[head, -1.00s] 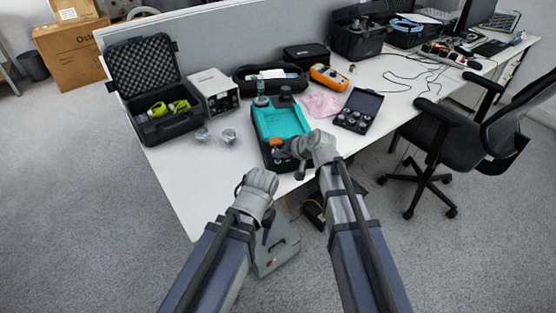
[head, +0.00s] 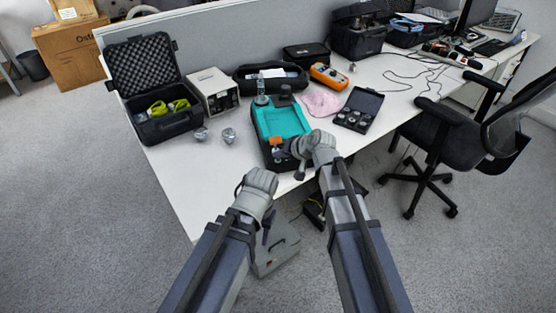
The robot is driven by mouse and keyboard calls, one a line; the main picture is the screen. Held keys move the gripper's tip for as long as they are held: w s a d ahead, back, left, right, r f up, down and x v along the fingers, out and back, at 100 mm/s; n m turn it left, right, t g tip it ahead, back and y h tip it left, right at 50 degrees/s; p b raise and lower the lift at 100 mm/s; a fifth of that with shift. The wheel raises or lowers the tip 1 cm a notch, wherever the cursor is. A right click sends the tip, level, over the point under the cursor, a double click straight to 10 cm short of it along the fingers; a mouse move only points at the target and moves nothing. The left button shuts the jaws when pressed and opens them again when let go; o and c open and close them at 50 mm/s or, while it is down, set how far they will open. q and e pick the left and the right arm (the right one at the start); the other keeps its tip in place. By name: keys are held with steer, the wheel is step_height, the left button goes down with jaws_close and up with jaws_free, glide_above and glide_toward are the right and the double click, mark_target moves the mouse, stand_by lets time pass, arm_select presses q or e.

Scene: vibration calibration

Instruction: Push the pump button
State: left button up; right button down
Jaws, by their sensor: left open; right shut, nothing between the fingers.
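A teal and black device (head: 281,121) lies on the white table near its front edge. An orange part (head: 276,142) shows at its near end, and a dark round knob (head: 285,89) and a small clear bottle (head: 261,87) stand at its far end. I cannot tell which part is the pump button. My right gripper (head: 297,165) is shut and empty, over or beside the device's near right corner; contact cannot be told. My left gripper (head: 266,232) is open and empty, in front of the table edge and apart from the device; its fingers are small and partly hidden.
Two small metal pieces (head: 228,135) stand left of the device, near a beige box (head: 213,92) and an open black case (head: 163,109). A pink cloth (head: 321,103), an orange meter (head: 329,76) and a case of weights (head: 359,110) lie to the right. A chair (head: 446,140) stands farther right.

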mark_target(280, 163)
steer(key=shift+f, duration=0.25)
steer(key=shift+r, duration=0.2)
steer(key=shift+r+p, duration=0.3)
steer(key=shift+p, duration=0.15)
step_height(280, 163, up, 6)
steer(key=p, duration=0.6)
stand_by(2.0)
